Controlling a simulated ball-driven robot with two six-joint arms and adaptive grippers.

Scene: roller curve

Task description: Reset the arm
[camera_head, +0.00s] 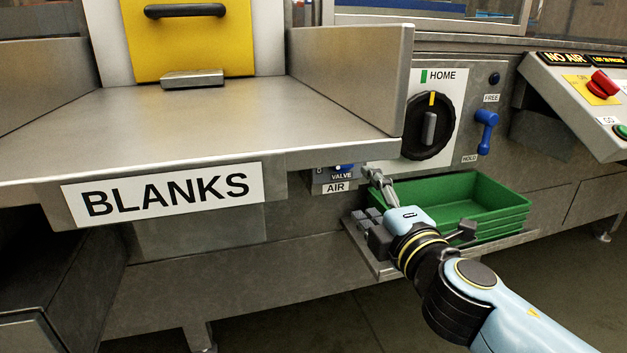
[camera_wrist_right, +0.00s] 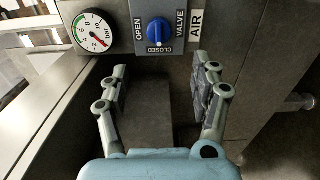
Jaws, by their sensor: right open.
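My right gripper (camera_head: 374,197) reaches in from the lower right, in front of the air valve panel under the table edge. In the right wrist view its two fingers (camera_wrist_right: 160,78) are spread apart with nothing between them. The blue valve knob (camera_wrist_right: 158,32) is just beyond the fingertips, apart from them; its white mark is at the CLOSED label. A black dial (camera_head: 430,125) has its yellow mark pointing up, towards the HOME label. A blue lever (camera_head: 486,132) hangs down from its pivot towards HOLD, away from FREE. My left gripper is not in view.
A pressure gauge (camera_wrist_right: 93,31) sits beside the valve. Green bins (camera_head: 490,188) stand on a low shelf near my right gripper. The steel BLANKS table (camera_head: 210,125) overhangs at left. A sloped console (camera_head: 560,90) has a NO AIR sign and a red button (camera_head: 604,84).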

